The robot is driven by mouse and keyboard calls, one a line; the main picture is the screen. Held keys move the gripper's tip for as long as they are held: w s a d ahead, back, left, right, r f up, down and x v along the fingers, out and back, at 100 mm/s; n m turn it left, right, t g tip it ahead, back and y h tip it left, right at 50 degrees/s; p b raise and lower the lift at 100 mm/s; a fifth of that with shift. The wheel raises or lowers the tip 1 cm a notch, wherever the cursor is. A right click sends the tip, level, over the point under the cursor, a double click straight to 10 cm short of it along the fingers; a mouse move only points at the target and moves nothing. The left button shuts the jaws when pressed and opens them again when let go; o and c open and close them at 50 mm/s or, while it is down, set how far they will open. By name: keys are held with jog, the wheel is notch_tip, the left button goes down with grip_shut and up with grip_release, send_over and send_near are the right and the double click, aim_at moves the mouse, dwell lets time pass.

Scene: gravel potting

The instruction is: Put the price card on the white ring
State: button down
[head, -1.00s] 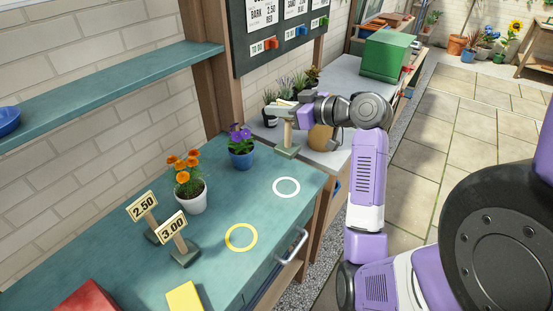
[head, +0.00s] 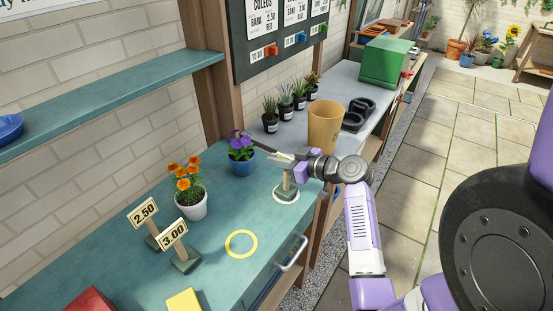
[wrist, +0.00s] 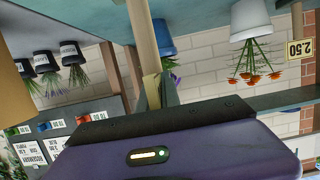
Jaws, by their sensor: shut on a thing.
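The price card (head: 286,181), a wooden post on a grey-green base, is in my gripper (head: 287,163). My gripper is shut on the upper part of the post, and the card's face is turned away, so its price cannot be read. The base is upright over the white ring (head: 290,202) on the teal bench, which shows around it. I cannot tell whether the base touches the bench or is slightly above it. In the wrist view, which is upside down, the post (wrist: 144,50) rises from between the jaws.
A blue pot with purple flowers (head: 241,163) stands close left of my gripper. A white pot with orange flowers (head: 192,208), cards 2.50 (head: 143,212) and 3.00 (head: 173,233), and an empty yellow ring (head: 241,257) are further left. A tan pot (head: 324,128) stands behind.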

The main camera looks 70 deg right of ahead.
jog(key=shift+f, duration=0.15)
jog(key=c, duration=1.6)
grip_release()
jog(key=shift+o, duration=0.2)
jog(key=shift+s+r, duration=0.15)
jog(key=shift+r, duration=0.05)
jog(key=b+v, duration=0.2)
jog(key=v, duration=0.9)
jog(key=shift+s+a+b, duration=0.2)
jog(key=shift+s+b, duration=0.1)
jog(key=shift+b, duration=0.05)
jog(key=shift+r, duration=0.1)
